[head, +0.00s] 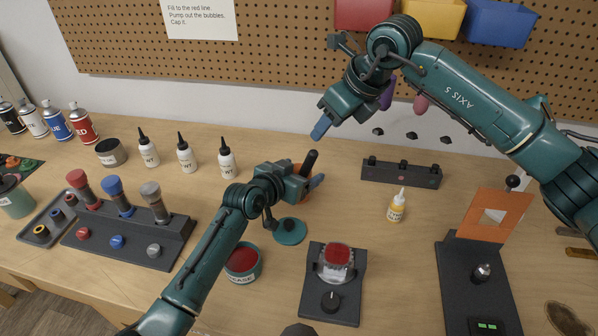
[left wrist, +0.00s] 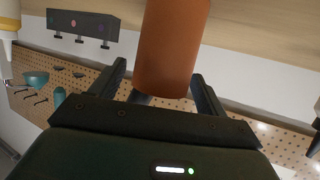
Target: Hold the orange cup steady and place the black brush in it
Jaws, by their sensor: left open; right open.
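The orange cup (head: 306,170) stands on the bench, mostly hidden behind my left gripper (head: 302,183). In the left wrist view the cup (left wrist: 172,45) appears upside down between the two fingers, with gaps at its sides. My left gripper is open around it. The black brush (head: 311,159) sticks up from the cup, slightly tilted; its lower end is hidden. A dark piece of it also shows past the cup's rim in the left wrist view (left wrist: 140,98). My right gripper (head: 321,128) is open and empty, above the brush and apart from it.
A dark rack (head: 400,173) and a yellow-labelled bottle (head: 396,206) stand to the right. White bottles (head: 186,154) stand left. Bare bench lies between the cup and rack.

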